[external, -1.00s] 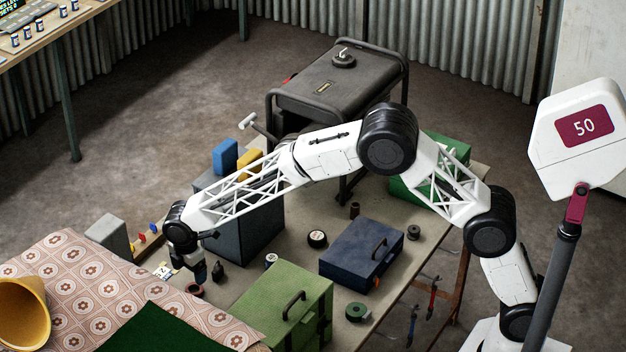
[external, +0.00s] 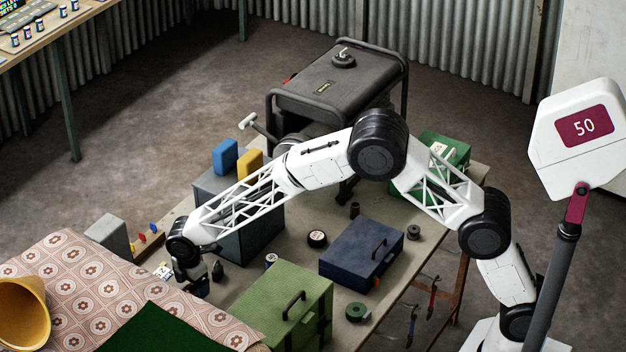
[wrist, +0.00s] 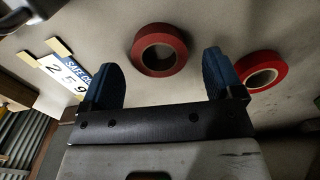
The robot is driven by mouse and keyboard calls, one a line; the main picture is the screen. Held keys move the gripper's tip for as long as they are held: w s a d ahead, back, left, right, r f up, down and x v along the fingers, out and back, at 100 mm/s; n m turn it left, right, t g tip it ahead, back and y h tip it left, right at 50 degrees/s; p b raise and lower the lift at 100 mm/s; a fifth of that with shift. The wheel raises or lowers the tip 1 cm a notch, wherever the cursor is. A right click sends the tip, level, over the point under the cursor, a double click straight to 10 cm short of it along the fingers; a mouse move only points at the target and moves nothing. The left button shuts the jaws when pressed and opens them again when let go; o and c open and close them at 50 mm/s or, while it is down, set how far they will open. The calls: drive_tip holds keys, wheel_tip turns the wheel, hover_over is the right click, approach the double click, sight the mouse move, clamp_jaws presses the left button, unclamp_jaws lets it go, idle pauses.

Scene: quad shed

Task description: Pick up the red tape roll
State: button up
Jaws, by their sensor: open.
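Two red tape rolls show in the wrist view. One darker red roll (wrist: 177,63) lies just beyond and between my fingertips, and a brighter red roll (wrist: 276,75) lies to the right, outside the right finger. My gripper (wrist: 160,70) is open and empty, with its blue-padded fingers apart. In the external view my gripper (external: 198,284) is low over the table's left part. It hides most of what lies under it, and I cannot make out the red rolls there.
A green case (external: 270,300), a blue case (external: 350,255) and a dark grey box (external: 245,238) stand around. A number card (wrist: 68,72) lies left of the fingers.

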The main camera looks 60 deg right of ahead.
drive_tip(key=shift+f, duration=0.9)
drive_tip(key=c, duration=1)
drive_tip(key=shift+r, duration=0.2)
drive_tip(key=shift+r, duration=1.55)
drive_tip(key=s+d, duration=0.2)
drive_tip(key=s, duration=0.3)
drive_tip(key=s+d+r, duration=0.1)
drive_tip(key=s+d, duration=0.1)
drive_tip(key=s, duration=0.3)
drive_tip(key=s+d, duration=0.2)
drive_tip(key=s, duration=0.2)
drive_tip(key=shift+s+r, duration=0.25)
drive_tip(key=shift+s, duration=0.15)
